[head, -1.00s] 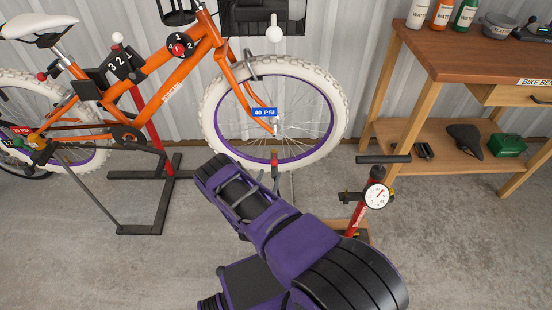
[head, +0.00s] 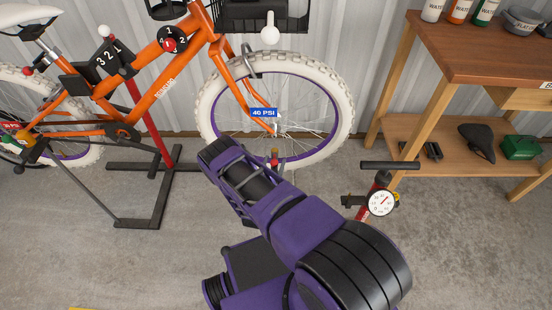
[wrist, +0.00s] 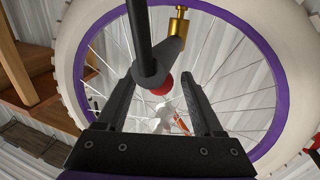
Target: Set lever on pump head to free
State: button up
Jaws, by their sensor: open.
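In the wrist view, the grey pump head (wrist: 172,49) has a brass fitting (wrist: 180,24) at its top right. A dark bar or hose (wrist: 139,32) runs up from its lower end, and a red round end (wrist: 161,85) shows there. I cannot tell which part is the lever or how it is set. My gripper (wrist: 158,88) is open, its two fingers on either side of the pump head's lower end in the picture; contact is unclear. In the head view, the red and brass end (head: 274,156) shows beside my arm at the wheel's lower rim; my fingertips are hidden.
The white-tyred wheel (head: 334,143) with a "40 PSI" tag belongs to the orange bike on a dark stand (head: 150,222). The red floor pump with its round gauge (head: 382,203) stands right of my arm. A wooden bench (head: 470,40) is at right. Concrete floor is clear in front.

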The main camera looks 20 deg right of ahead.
aim_at(274, 154)
jog(key=shift+w+d, duration=0.1)
jog(key=shift+w, duration=0.05)
grip_shut()
dwell(0.4)
jog(key=shift+r, duration=0.15)
jog(key=shift+w+r+g+y+p, duration=0.15)
jog(key=shift+r+g+y+p, duration=0.25)
jog(key=shift+g+p, duration=0.35)
jog(key=shift+w+d+r+n+g+y+p, duration=0.15)
jog(key=shift+r+n+g+y+p, duration=0.2)
jog(key=shift+g+p, duration=0.2)
jog(key=shift+w+d+r+n+g+y, duration=0.15)
jog(key=shift+w+r+n+g+y, duration=0.15)
jog(key=shift+g+y, duration=0.55)
jog(key=shift+w+d+r+n+g+y, duration=0.15)
jog(key=shift+w+r+g+y, duration=0.2)
jog(key=shift+g, duration=0.8)
jog(key=shift+f, duration=0.1)
